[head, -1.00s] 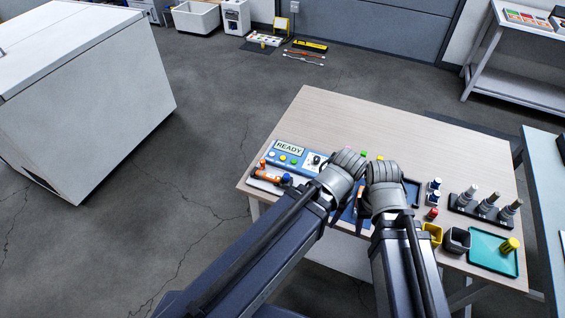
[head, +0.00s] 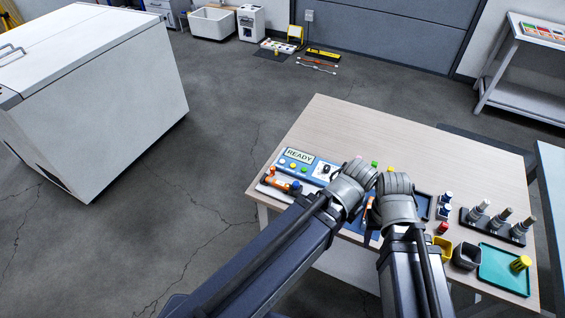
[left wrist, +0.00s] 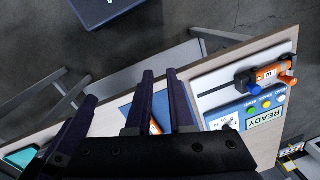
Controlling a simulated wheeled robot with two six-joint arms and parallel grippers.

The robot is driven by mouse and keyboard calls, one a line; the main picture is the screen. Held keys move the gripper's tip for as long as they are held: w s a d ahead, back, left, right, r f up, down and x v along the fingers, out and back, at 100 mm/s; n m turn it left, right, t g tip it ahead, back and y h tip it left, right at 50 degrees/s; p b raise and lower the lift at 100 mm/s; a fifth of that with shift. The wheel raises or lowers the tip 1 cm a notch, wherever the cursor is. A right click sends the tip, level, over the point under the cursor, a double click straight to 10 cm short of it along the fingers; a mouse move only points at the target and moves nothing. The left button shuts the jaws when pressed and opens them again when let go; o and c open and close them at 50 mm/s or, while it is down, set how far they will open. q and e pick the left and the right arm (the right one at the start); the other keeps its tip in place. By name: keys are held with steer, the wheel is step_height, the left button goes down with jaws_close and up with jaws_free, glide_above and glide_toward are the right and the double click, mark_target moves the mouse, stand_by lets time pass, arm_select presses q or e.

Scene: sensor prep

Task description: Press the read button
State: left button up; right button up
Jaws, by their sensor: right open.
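A blue panel (head: 318,166) with a display reading READY (head: 299,155) stands at the table's left side. In the left wrist view the display (left wrist: 265,119) is upside down.
An orange sensor (head: 274,180) in a dark clamp lies on a white base before the panel. Grey posts on a black rack (head: 498,228), a yellow cup (head: 441,247), a dark cup (head: 467,257) and a teal tray (head: 497,274) stand at the right. The table's back (head: 390,135) is clear.

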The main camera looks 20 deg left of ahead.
arm_select(q)
jaws_close()
stand_by(1.2)
